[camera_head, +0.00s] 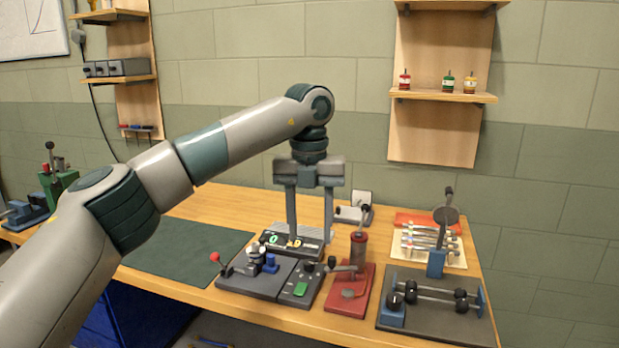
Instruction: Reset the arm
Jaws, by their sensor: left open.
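My left arm comes in from the left and reaches over the workbench (205,204). My left gripper (309,236) points down with its two fingers apart. It hangs over the dark counter-like box with small lit digits (285,243), and its fingers partly hide that box. I see nothing between the fingers. Whether the fingertips touch anything below, I cannot tell. My right gripper is not in view.
A grey device with a red-knobbed lever (258,272), a red-based device (348,291) and a grey fixture with black knobs (436,305) stand along the front. A green mat (190,255) lies clear at left. A wooden wall shelf (440,96) holds small bottles.

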